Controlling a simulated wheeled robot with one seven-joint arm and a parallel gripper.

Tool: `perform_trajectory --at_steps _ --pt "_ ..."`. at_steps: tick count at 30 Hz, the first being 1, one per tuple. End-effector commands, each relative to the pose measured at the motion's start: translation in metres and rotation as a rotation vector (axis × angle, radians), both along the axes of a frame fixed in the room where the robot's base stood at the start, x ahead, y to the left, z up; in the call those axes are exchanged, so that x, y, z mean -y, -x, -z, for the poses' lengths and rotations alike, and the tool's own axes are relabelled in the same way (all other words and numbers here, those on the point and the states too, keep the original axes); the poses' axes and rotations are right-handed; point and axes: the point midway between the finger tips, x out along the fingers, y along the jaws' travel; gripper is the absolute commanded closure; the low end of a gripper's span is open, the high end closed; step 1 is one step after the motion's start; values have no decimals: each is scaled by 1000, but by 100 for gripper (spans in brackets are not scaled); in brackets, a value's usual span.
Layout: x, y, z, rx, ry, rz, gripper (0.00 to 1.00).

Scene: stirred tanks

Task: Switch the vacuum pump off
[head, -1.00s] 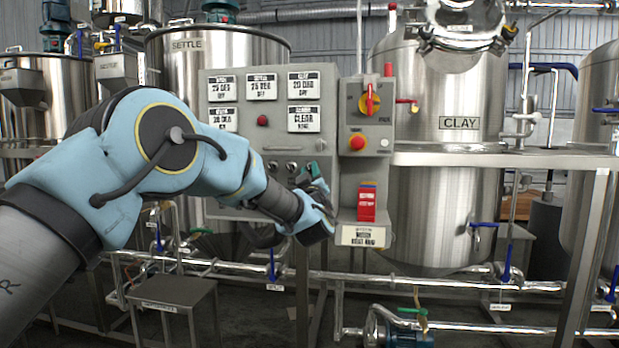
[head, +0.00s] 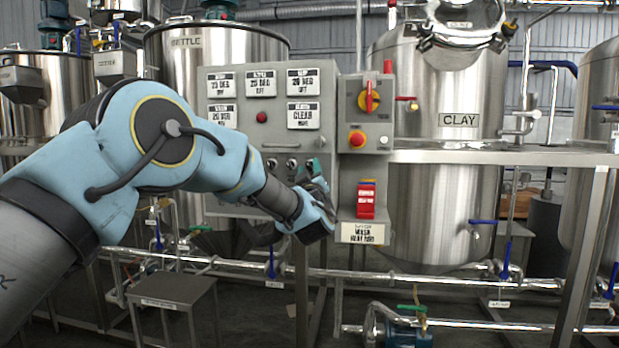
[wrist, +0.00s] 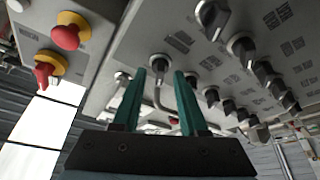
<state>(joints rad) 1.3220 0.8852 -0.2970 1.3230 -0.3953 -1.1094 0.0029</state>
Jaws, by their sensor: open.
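The grey control panel (head: 232,155) carries rotary knobs along its lower part. My gripper (head: 309,168) is at the panel's lower right, and my wrist hides part of that corner. In the wrist view my gripper (wrist: 170,68) is open, with two teal fingers pointing at the panel face. A black knob (wrist: 158,63) shows right by the left fingertip; I cannot tell whether they touch. Larger knobs (wrist: 212,18) and (wrist: 241,47) lie to the upper right, with several smaller ones beyond. The knob labels are too small to read, so I cannot tell which is the vacuum pump switch.
A narrower box right of the panel bears a red and yellow rotary switch (head: 369,97), a red emergency button (head: 357,139) and a red block (head: 366,201). The CLAY tank (head: 436,215) and a steel shelf (head: 500,157) stand to the right. Pipes run below.

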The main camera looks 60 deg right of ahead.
Motion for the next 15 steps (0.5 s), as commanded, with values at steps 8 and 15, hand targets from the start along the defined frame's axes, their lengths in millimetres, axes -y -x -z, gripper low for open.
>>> perform_trajectory --at_steps 8,15 --pt "-37 23 16 0 -3 3 57" --pt "-71 42 29 0 0 1 57"
